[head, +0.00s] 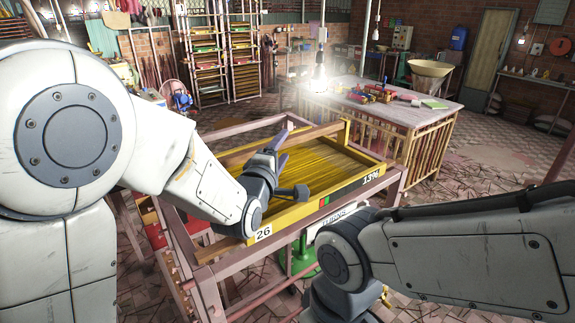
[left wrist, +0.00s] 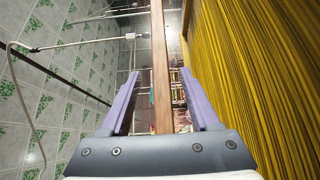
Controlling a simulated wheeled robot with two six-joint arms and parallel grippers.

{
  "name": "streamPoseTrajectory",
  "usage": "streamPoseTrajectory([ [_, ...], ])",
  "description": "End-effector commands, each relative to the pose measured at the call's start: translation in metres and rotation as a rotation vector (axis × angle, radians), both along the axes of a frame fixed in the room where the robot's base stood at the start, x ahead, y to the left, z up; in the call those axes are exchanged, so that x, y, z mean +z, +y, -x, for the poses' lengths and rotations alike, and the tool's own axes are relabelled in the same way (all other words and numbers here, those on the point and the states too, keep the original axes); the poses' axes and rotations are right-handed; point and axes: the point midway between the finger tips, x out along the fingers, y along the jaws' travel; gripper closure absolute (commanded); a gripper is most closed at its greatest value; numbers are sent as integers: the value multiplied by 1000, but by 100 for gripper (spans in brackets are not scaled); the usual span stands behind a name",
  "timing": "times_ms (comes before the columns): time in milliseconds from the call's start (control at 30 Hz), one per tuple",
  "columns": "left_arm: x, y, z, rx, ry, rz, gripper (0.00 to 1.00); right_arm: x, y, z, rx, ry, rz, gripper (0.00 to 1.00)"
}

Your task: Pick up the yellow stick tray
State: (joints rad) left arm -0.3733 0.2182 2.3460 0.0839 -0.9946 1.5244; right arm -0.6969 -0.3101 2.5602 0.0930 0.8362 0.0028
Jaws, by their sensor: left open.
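The yellow stick tray (head: 375,178) rests on a pinkish wooden stand. It has a yellow rim, labels reading 26 and 1396, and a bed of thin yellow sticks (head: 325,160). My left gripper (head: 280,148) is over the tray's left part in the head view, open and empty, and covers some of it. In the left wrist view the two purple fingers (left wrist: 160,78) stand apart on either side of a brown wooden strip (left wrist: 160,45). The yellow sticks (left wrist: 255,70) fill the right side there. Contact cannot be told. My right arm crosses the lower right; its gripper does not show.
The wooden stand (head: 393,196) surrounds the tray from below. A slatted table (head: 440,115) with coloured items stands behind it. Shelf racks (head: 210,60) stand at the back left. A lit bulb (head: 318,78) hangs above the far side. Tiled floor is free at the right.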

Motion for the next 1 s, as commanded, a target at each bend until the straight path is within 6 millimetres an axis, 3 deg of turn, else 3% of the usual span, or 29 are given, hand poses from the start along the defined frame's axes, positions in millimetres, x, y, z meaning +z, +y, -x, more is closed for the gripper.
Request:
streamPoseTrajectory([
  [200,2,-9,-27,-2,1,-1,38,27,0,0,3,0,0,19],
  [367,0,-13,-40,-3,1,0,38,32,0,0,5,0,0,19],
  [600,-2,-15,-41,-4,-1,0,38,31,0,0,5,0,0,19],
  [633,-2,-15,-41,-4,-1,0,41,31,0,0,5,0,0,19],
  [700,-2,-15,-41,-4,-1,0,68,31,0,0,5,0,0,19],
  [800,-2,-15,-41,-4,-1,0,100,31,0,0,5,0,0,19],
  [1000,-2,-15,-41,-4,0,0,100,31,0,0,5,0,0,19],
])
